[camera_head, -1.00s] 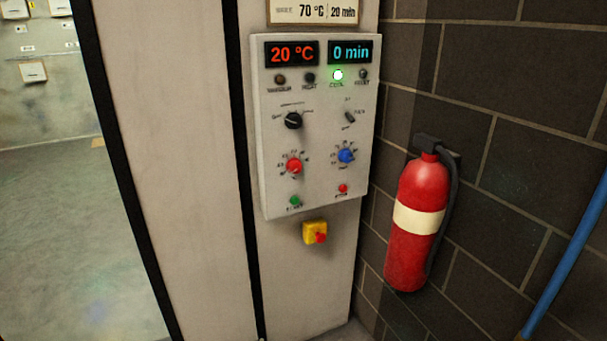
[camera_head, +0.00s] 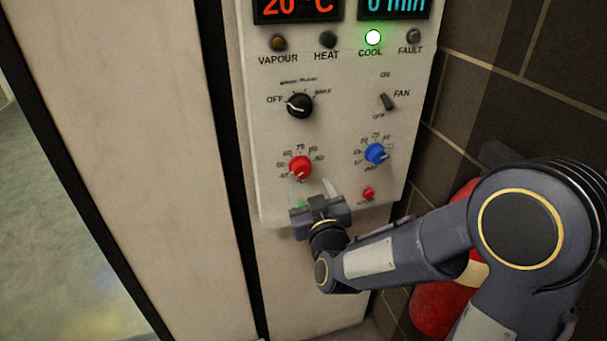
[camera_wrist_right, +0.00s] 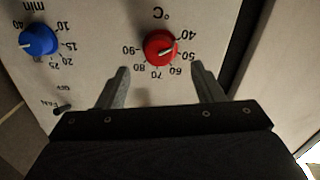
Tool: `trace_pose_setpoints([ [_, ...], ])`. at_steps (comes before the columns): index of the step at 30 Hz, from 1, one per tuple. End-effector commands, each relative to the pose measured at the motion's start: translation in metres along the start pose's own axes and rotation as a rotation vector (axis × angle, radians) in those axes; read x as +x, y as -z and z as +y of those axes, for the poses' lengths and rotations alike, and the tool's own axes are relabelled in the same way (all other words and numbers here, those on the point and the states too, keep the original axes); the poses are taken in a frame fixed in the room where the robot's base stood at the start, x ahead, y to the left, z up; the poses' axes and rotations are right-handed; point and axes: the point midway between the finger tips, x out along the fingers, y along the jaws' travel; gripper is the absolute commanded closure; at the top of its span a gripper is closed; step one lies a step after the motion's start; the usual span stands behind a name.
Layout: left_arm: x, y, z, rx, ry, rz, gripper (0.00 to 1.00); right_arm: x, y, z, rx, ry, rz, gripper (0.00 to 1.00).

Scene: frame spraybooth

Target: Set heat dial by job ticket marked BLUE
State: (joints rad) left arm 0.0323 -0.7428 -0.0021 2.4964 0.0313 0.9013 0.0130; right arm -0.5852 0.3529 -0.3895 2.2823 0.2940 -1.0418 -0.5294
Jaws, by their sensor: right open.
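The red heat dial (camera_head: 300,166) sits low on the left of the white control panel (camera_head: 345,130). My right gripper (camera_head: 314,190) is open just below the dial. In the right wrist view its fingers (camera_wrist_right: 160,75) stand apart on either side of the line to the dial, not touching it. The display (camera_head: 298,8) reads 20 °C, partly cut off. The job ticket is out of view. My left gripper is not in view.
A blue minute dial (camera_head: 376,153) is right of the red one. A black mode knob (camera_head: 299,105) and a fan switch (camera_head: 387,102) are above. The green COOL lamp (camera_head: 373,37) is lit. A red fire extinguisher (camera_head: 437,306) hangs at right, partly behind my arm.

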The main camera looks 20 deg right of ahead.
Motion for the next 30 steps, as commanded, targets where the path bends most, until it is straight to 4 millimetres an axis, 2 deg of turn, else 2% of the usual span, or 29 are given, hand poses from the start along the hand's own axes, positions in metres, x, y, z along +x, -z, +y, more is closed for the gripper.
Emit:
trace_pose_setpoints([
  [6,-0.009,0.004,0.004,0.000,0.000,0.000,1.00,0.036,0.001,0.001,-0.002,0.000,-0.002,0.39],
  [12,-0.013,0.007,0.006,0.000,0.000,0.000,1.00,0.061,0.001,0.000,0.001,0.001,-0.003,0.39],
  [23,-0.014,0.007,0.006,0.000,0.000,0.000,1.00,0.067,-0.001,0.001,0.003,0.002,-0.003,0.39],
  [30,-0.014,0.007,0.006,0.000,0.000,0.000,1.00,0.067,-0.001,0.000,0.003,0.002,-0.003,0.69],
])
